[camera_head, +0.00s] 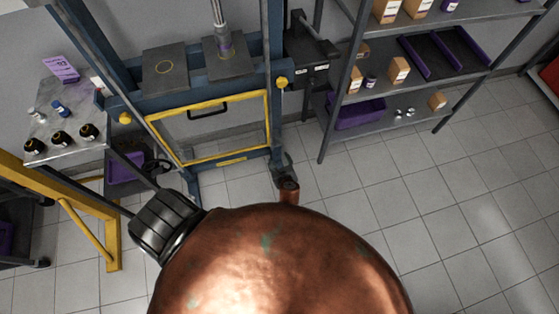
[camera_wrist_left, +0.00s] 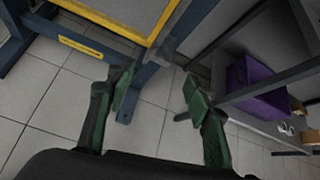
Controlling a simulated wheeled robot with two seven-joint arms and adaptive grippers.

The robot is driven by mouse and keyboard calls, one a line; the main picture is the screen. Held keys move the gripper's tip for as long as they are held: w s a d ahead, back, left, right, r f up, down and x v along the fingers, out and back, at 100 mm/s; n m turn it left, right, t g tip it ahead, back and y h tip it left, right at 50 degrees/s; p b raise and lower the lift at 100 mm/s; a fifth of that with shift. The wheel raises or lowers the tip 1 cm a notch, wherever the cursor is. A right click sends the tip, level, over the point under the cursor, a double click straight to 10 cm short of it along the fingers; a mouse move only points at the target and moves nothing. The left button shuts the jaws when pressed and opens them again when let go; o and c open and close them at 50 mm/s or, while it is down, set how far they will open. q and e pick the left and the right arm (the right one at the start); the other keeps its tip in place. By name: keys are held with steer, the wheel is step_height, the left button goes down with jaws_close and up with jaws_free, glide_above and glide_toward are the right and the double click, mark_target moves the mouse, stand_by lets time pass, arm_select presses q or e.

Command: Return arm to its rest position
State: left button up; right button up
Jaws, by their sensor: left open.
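My left gripper (camera_head: 284,172) shows small and dark in the head view, in front of the right leg of a blue press frame (camera_head: 277,118). In the left wrist view my left gripper (camera_wrist_left: 158,88) has its two green-padded fingers spread apart. Nothing is between them; the tiled floor and the frame's foot show behind. A large copper-coloured part of my own body fills the bottom middle of the head view and hides most of the left arm. My right gripper is in neither view.
The press has a yellow-edged guard (camera_head: 268,110). A grey shelf unit (camera_head: 470,18) with boxes and a purple bin (camera_head: 357,112) stands to the right. A bench (camera_head: 70,122) with small bottles is at the left, near a yellow frame (camera_head: 112,235). Tiled floor (camera_head: 450,220) at right is clear.

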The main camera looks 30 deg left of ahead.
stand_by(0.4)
arm_select(q)
steer(key=s+f+n+g+h, duration=0.45)
steer(key=s+f+n, duration=0.35)
steer(key=s+f, duration=1.3)
steer(key=s+f+n+h, duration=0.1)
steer(key=s+f+n, duration=0.2)
steer(key=s+n, duration=0.2)
steer(key=s+f+n+g+h, duration=0.1)
steer(key=s+f+n, duration=0.3)
steer(key=s, duration=0.8)
steer(key=s+f+n+g+h, duration=0.1)
steer(key=s+f+n, duration=0.3)
steer(key=s, duration=0.5)
steer(key=shift+s+a+n, duration=0.2)
steer(key=shift+a+n, duration=0.15)
steer(key=shift+n, duration=0.45)
steer(key=shift+g, duration=0.25)
